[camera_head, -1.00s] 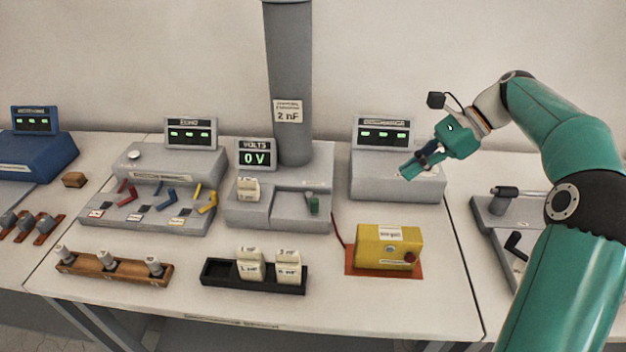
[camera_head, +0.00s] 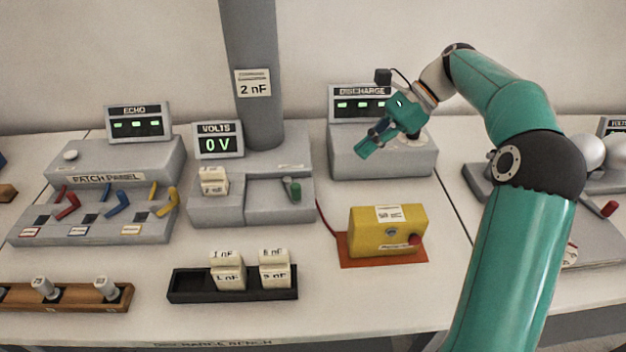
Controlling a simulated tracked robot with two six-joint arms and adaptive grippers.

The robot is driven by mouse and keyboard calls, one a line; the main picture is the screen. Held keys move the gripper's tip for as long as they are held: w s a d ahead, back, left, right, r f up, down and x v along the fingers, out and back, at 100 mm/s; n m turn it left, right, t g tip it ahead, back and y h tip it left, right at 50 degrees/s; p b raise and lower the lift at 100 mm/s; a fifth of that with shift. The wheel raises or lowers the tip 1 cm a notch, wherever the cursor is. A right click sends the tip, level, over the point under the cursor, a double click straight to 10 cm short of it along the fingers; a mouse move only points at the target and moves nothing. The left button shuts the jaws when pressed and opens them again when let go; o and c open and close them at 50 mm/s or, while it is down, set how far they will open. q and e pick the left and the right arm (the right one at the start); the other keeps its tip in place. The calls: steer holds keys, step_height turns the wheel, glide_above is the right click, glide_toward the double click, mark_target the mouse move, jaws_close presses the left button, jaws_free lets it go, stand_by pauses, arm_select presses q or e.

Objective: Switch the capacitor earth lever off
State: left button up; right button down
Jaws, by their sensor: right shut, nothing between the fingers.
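A lever with a green handle (camera_head: 293,189) stands on the right part of the grey capacitor base (camera_head: 216,208), below the tall grey column (camera_head: 253,110). I cannot read a label that names it as the earth lever. The volts display (camera_head: 218,145) beside the column reads 0 V. My right gripper (camera_head: 364,153) is teal and shut with nothing in it. It is in front of the discharge box (camera_head: 345,165), up and to the right of the green lever and apart from it. My left gripper is not in view.
A yellow box (camera_head: 370,237) with a red button sits on an orange mat (camera_head: 350,262). A black tray (camera_head: 190,292) holds several cream blocks. The patch panel (camera_head: 90,235) with coloured levers is at left. Bare bench lies between the capacitor base and black tray.

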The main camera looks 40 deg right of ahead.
steer(key=b, duration=0.1)
glide_toward(301, 197)
step_height(301, 197, down, 4)
steer(key=shift+w+a+r, duration=0.1)
steer(key=shift+w+a, duration=0.25)
steer(key=shift+a, duration=0.25)
steer(key=shift+w+a+r, duration=0.1)
steer(key=shift+w+a, duration=0.25)
steer(key=shift+a, duration=0.25)
steer(key=shift+w+a, duration=0.3)
steer(key=shift+a, duration=0.35)
